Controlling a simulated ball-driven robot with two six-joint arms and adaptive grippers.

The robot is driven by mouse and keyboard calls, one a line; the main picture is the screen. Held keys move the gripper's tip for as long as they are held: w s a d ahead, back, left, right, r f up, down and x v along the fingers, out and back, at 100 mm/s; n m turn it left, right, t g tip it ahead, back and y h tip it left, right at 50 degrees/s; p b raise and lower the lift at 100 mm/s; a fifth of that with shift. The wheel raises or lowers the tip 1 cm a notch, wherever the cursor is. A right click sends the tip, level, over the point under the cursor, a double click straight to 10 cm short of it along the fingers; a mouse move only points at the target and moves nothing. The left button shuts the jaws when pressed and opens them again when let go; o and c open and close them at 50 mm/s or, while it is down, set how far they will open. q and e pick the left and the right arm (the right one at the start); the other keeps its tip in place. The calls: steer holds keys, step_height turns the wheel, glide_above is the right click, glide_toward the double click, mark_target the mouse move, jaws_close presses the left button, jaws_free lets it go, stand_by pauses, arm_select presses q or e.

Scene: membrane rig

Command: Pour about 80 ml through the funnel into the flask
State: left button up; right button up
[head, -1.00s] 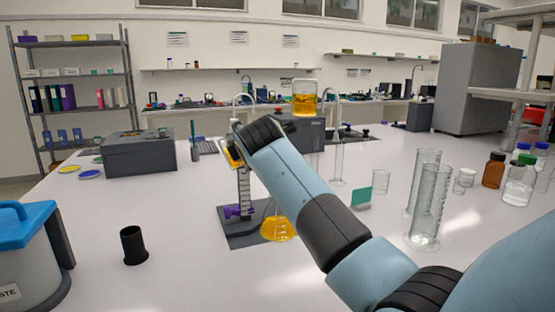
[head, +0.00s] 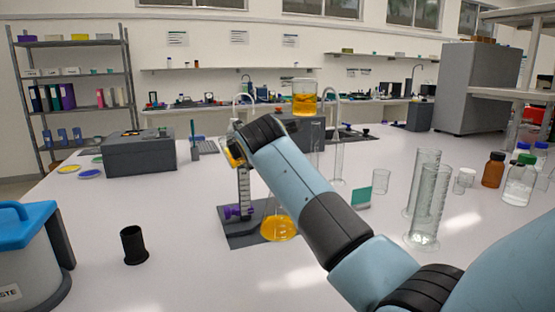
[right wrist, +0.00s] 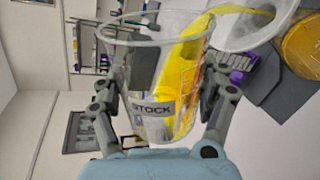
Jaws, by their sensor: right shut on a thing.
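My right gripper (right wrist: 158,112) is shut on a clear beaker marked STOCK (right wrist: 150,75). The beaker is tipped over, and yellow liquid runs along its wall to the lip. The lip is at the clear funnel (right wrist: 262,32), with yellow liquid at its near side. The flask (head: 279,228) holds yellow-orange liquid and stands by the stand; its liquid also shows in the right wrist view (right wrist: 302,48). In the head view my right forearm and wrist hide most of the held beaker and the gripper. My left gripper is in neither view.
The stand's dark base (head: 238,237) carries a purple clamp (head: 236,211). A beaker of amber liquid (head: 304,98) appears above a grey box behind. Tall glass cylinders (head: 425,225) stand right, a black cup (head: 133,246) left. The front middle table is clear.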

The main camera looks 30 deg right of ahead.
mark_target(242, 161)
steer(key=shift+r, duration=0.2)
stand_by(0.4)
steer(key=shift+f, duration=0.1)
steer(key=f+n+b, duration=0.1)
steer(key=f+n+h+b, duration=0.1)
steer(key=shift+a+f+b, duration=0.2)
steer(key=shift+f+b, duration=0.15)
steer(key=shift+f, duration=0.05)
steer(key=shift+w+a+r+n, duration=0.1)
steer(key=shift+w+n, duration=0.05)
steer(key=shift+n, duration=0.15)
steer(key=shift+f+n+h+b, duration=0.5)
steer(key=shift+f+n+b, duration=0.1)
steer(key=shift+f, duration=0.05)
steer(key=shift+a, duration=0.1)
steer(key=shift+r, duration=0.1)
steer(key=shift+n, duration=0.3)
